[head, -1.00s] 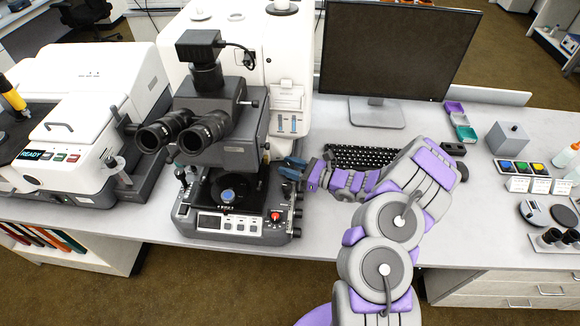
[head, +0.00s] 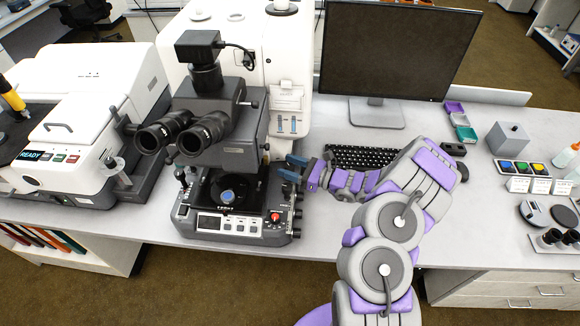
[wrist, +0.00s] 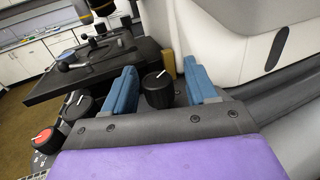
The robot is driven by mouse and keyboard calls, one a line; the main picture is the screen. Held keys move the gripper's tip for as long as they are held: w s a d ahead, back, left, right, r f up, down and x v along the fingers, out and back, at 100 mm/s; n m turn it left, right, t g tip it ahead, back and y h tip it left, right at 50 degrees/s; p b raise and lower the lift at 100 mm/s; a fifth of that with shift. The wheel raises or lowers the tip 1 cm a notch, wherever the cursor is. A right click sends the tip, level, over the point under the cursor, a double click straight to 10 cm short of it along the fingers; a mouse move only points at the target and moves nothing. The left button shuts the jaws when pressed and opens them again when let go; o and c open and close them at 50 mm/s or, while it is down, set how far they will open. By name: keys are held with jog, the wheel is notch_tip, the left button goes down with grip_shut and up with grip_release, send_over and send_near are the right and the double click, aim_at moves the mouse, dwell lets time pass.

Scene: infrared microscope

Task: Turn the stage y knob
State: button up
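The dark microscope (head: 236,152) stands on the bench left of my gripper (head: 291,168), with its stage (head: 226,196) low at the front. In the wrist view a black knob (wrist: 158,90) with a white pointer line sits between the two blue fingers of my gripper (wrist: 161,70). A gap shows on each side of it, so the fingers are open around it and not visibly touching. No label shows whether this is the stage y knob. Another black knob (wrist: 78,107) with a white mark lies to its left. The dark stage plate (wrist: 88,72) is beyond.
A red knob (head: 275,216) is on the microscope's front right; small black knobs (head: 297,213) line its right side. A white housing (wrist: 245,40) rises close to the right finger in the wrist view. The keyboard (head: 372,157) and monitor (head: 390,55) are behind my arm.

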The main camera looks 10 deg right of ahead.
jog(key=shift+s+d, duration=0.1)
jog(key=p+v, duration=0.4)
jog(key=v, duration=1.3)
